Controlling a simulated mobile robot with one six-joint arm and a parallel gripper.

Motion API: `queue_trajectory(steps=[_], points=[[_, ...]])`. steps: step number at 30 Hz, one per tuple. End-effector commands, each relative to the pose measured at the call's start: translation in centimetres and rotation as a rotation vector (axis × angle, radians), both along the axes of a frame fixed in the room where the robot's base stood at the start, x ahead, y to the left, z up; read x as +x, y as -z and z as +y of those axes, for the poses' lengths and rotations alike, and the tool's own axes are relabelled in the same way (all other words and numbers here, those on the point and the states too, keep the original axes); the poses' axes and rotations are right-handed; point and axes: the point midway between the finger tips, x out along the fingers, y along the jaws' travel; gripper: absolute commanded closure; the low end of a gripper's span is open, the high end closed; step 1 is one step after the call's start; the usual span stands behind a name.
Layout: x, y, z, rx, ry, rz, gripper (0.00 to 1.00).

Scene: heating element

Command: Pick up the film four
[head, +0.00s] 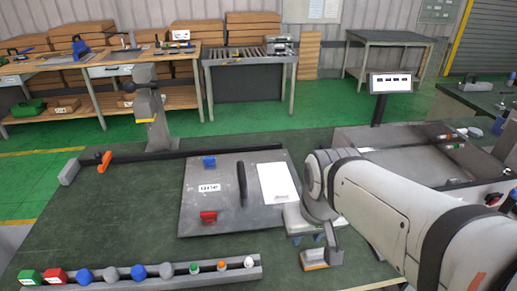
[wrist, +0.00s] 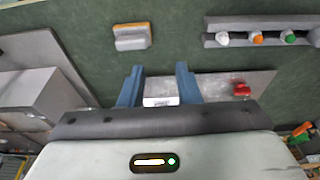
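A white sheet (head: 275,183), perhaps a film, shows over the right part of a grey metal plate (head: 225,218) on the green table. No number on it can be read. My gripper (head: 308,239) is beside the plate's right edge, near the sheet. In the wrist view, my gripper's two blue fingers (wrist: 159,70) stand apart. Part of a white piece with small dark marks (wrist: 160,101) shows between them, probably the sheet's near end; its rest is hidden by my gripper body. Nothing is visibly clamped.
A grey and orange block (head: 318,257) lies just in front of my gripper. The plate carries a dark handle (head: 242,184), a blue clamp (head: 209,162) and a red clamp (head: 208,217). A rail with several coloured knobs (head: 180,277) lies at the front. An open grey box (head: 415,150) stands right.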

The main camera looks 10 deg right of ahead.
Motion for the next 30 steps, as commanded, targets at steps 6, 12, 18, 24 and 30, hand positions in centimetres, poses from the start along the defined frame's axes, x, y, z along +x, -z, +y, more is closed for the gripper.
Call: queue_trajectory(steps=[6,12,18,24,30], points=[[5.1,-0.4,-0.8,-0.059,-0.3,0.05,0.7],[13.4,0.4,-0.6,-0.132,-0.803,0.122,0.7],[20.4,2.6,-0.3,-0.167,-1.245,0.167,0.7],[24.0,4.2,-0.1,-0.176,-1.492,0.183,0.7],[24.7,5.9,0.0,-0.176,-1.547,0.187,0.7]])
